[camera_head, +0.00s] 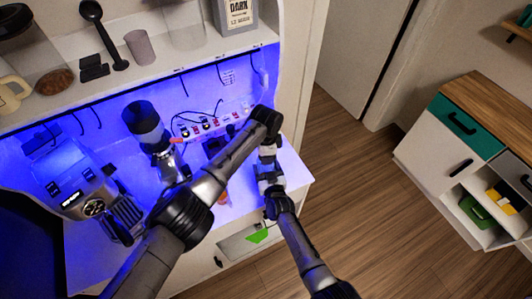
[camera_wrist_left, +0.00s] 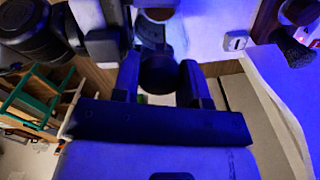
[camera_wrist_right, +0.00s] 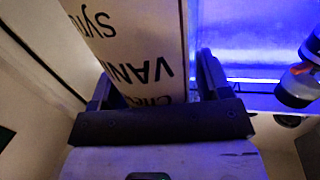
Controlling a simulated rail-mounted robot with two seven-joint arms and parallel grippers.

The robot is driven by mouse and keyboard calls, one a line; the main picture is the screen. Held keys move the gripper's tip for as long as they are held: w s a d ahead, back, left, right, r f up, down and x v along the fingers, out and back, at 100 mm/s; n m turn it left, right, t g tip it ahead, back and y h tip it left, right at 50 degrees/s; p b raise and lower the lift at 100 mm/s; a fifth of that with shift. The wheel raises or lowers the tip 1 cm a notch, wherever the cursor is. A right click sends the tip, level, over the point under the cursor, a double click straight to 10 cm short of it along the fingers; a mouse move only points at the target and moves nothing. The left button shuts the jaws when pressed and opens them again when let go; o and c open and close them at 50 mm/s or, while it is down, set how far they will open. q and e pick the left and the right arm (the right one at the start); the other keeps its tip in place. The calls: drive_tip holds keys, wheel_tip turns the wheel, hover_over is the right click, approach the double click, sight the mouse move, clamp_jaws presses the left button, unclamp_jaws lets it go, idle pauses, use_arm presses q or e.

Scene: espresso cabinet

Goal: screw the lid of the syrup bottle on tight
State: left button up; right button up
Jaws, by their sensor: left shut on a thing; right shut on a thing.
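The syrup bottle (camera_wrist_right: 130,45) shows in the right wrist view as a pale body with dark lettering, partly reading "VANI" and "Syru". My right gripper (camera_wrist_right: 155,88) is shut on this body, one finger on each side. In the left wrist view a dark round lid (camera_wrist_left: 160,73) sits between the fingers of my left gripper (camera_wrist_left: 158,82), which is shut on it. In the head view my left gripper (camera_head: 267,154) is just above my right gripper (camera_head: 272,186) at the counter's right end. The arms hide most of the bottle there, and the lid's seating on the neck cannot be seen.
The espresso machine (camera_head: 95,200) and a grinder (camera_head: 147,128) stand to the left in the blue-lit cabinet. A shelf (camera_head: 150,68) with jars and a cup runs above. A drawer cabinet (camera_head: 455,150) stands at right, with open floor (camera_head: 350,190) between.

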idle(0.8)
use_arm(q)
drive_tip(key=o, duration=1)
drive_tip(key=shift+r, duration=2.3)
